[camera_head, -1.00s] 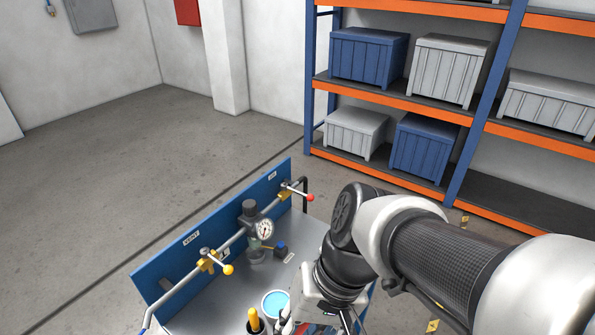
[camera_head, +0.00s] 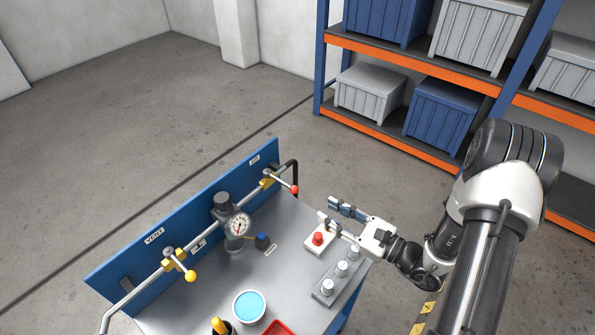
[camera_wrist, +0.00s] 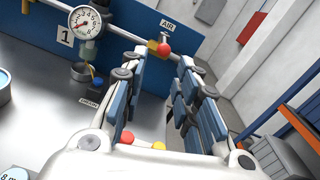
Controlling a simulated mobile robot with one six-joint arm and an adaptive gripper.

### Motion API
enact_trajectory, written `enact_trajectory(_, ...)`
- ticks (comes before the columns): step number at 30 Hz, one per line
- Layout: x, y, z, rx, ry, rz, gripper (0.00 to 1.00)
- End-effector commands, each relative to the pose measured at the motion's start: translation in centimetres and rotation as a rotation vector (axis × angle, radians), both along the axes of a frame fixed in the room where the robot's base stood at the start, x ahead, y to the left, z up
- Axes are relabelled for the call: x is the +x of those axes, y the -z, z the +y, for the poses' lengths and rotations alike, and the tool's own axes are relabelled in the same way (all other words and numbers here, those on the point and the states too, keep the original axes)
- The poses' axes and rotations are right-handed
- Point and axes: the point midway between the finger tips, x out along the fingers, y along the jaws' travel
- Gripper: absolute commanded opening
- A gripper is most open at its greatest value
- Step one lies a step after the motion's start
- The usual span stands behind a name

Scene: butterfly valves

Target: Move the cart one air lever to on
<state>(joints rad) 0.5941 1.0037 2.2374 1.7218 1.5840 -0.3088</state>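The air lever (camera_head: 284,182) has a red ball end and sits on a brass valve on the pipe, beneath the AIR label (camera_head: 254,160) on the blue panel of the cart. In the wrist view its red ball (camera_wrist: 164,49) shows beyond and between my fingers. My gripper (camera_head: 334,213) is open and empty, to the right of the lever and apart from it, above the cart top. In the wrist view the two fingers (camera_wrist: 155,85) are spread wide. The cart's number plate (camera_wrist: 65,37) reads 1.
A vent lever with a yellow ball (camera_head: 190,275), a pressure gauge (camera_head: 238,226) and a drain knob (camera_head: 262,237) are on the left. A red button box (camera_head: 318,239) lies below my gripper. A cyan-filled cup (camera_head: 249,306) and a shelf rack (camera_head: 400,110) also show.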

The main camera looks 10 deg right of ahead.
Motion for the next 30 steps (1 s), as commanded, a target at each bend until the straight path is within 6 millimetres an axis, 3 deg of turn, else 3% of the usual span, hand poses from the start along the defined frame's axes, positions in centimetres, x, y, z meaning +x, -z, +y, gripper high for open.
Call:
enact_trajectory(3, 0.4, 0.7, -0.4, 0.012, 0.031, 0.009, 0.29)
enact_trajectory(7, 1.3, 0.7, 0.6, 0.011, 0.029, 0.009, 0.29)
enact_trajectory(24, 9.6, 0.7, 9.3, 0.010, 0.025, 0.006, 0.29)
enact_trajectory(30, 11.6, 0.7, 11.2, 0.011, 0.027, 0.008, 0.29)
